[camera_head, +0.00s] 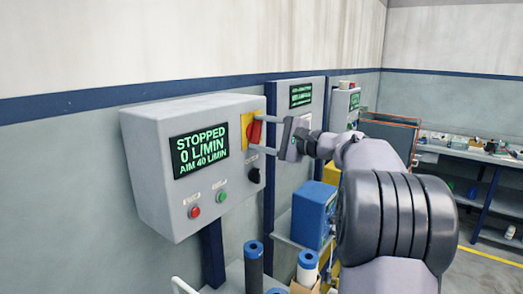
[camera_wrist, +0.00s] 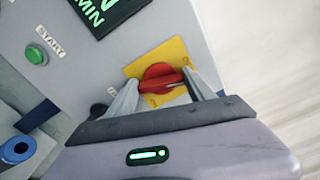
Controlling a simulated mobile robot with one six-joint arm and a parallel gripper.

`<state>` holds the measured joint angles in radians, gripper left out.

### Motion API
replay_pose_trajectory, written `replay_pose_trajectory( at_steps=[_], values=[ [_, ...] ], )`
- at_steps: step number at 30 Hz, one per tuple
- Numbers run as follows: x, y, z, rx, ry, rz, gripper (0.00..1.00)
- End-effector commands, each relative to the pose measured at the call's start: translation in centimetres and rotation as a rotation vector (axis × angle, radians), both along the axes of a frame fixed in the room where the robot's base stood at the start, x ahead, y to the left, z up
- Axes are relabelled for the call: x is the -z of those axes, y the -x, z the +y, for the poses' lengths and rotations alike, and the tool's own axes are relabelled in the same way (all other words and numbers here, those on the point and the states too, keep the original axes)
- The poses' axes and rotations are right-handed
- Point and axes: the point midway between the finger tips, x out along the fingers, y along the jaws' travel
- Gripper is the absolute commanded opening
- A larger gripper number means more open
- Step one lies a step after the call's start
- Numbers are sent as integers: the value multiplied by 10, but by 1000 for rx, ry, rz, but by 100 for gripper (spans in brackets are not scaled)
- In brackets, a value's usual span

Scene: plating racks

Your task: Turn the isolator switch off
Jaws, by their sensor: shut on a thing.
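The isolator switch is a red rotary handle (camera_head: 254,131) on a yellow plate (camera_head: 245,122), at the upper right of the grey control box's front. It also shows in the wrist view, as a red knob (camera_wrist: 158,72) on its yellow plate (camera_wrist: 177,50). My gripper (camera_head: 259,134) reaches in from the right, with its two fingers on either side of the red handle. In the wrist view my gripper (camera_wrist: 162,84) is shut on the handle, whose bar lies between the fingertips. The plate's markings are too small to read surely.
The box's display (camera_head: 201,150) reads STOPPED, 0 L/MIN, AIM 40 L/MIN. Below it are a red button (camera_head: 194,212), a green button (camera_head: 222,196) and a black knob (camera_head: 254,175). Blue-capped cylinders (camera_head: 254,255) stand below. A workbench (camera_head: 470,154) is at the right.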

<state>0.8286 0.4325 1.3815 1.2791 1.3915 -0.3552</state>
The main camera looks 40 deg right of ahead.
Motion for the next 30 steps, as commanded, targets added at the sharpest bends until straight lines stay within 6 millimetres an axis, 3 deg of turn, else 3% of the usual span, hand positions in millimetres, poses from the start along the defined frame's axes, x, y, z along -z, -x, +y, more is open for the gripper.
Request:
replay_pose_trajectory(
  at_steps=[1, 15, 30],
  values=[
    [7, 0, 0, 0, 34, -12, 21],
    [4, 0, 0, 1, 267, -92, 21],
    [2, 0, 0, 0, 304, -104, 21]
  ],
)
